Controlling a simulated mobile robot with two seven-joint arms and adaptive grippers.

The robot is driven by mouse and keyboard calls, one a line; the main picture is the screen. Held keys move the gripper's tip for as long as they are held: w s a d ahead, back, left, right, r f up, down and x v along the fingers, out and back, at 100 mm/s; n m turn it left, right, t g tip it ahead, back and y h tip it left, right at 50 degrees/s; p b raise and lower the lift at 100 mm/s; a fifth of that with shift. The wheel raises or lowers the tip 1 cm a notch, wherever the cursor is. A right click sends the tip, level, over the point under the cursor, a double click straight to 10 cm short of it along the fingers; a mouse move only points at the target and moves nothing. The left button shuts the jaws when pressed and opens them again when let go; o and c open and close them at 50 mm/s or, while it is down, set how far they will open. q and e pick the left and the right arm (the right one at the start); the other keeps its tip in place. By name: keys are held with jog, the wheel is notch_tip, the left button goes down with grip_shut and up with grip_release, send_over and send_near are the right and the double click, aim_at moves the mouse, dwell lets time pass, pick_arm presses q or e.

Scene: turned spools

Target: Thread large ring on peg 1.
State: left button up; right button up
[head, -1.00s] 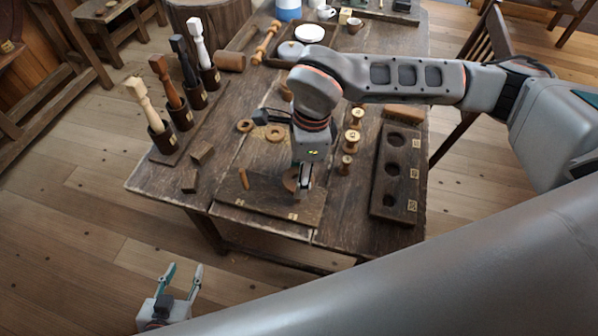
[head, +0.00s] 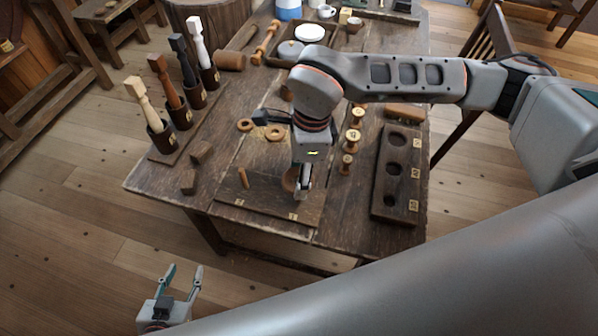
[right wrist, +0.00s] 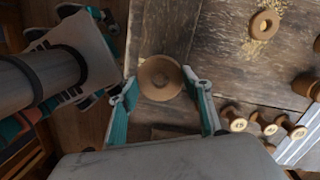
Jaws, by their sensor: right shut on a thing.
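My right gripper (head: 302,194) is low over the dark peg board (head: 262,210), at its right part near the label 1. It is shut on a brown round ring (head: 289,180), partly hidden behind the fingers. In the right wrist view the ring (right wrist: 160,78) sits between the two fingertips, with a small round spot at its centre. I cannot make out peg 1 or tell whether it is inside the ring. Another peg (head: 243,178) stands bare at the board's left part. My left gripper (head: 184,270) is open and empty, off the table at lower left.
Two smaller rings (head: 275,133) (head: 244,125) lie behind the board. Several spools (head: 353,137) stand to the right, beside a dark board with round holes (head: 381,203). Small dark blocks (head: 189,181) and a rack of mallet-like tools (head: 170,141) are at the left.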

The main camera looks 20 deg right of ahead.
jog(key=shift+f+b, duration=1)
jog(key=shift+f, duration=0.45)
dwell(0.4)
jog(key=o, duration=1.7)
jog(key=shift+r+p, duration=1.5)
jog(key=shift+r, duration=1.25)
notch_tip(320, 180, up, 4)
jog(key=shift+r+p, duration=0.25)
jog(key=shift+p, duration=0.7)
jog(key=shift+s, duration=0.1)
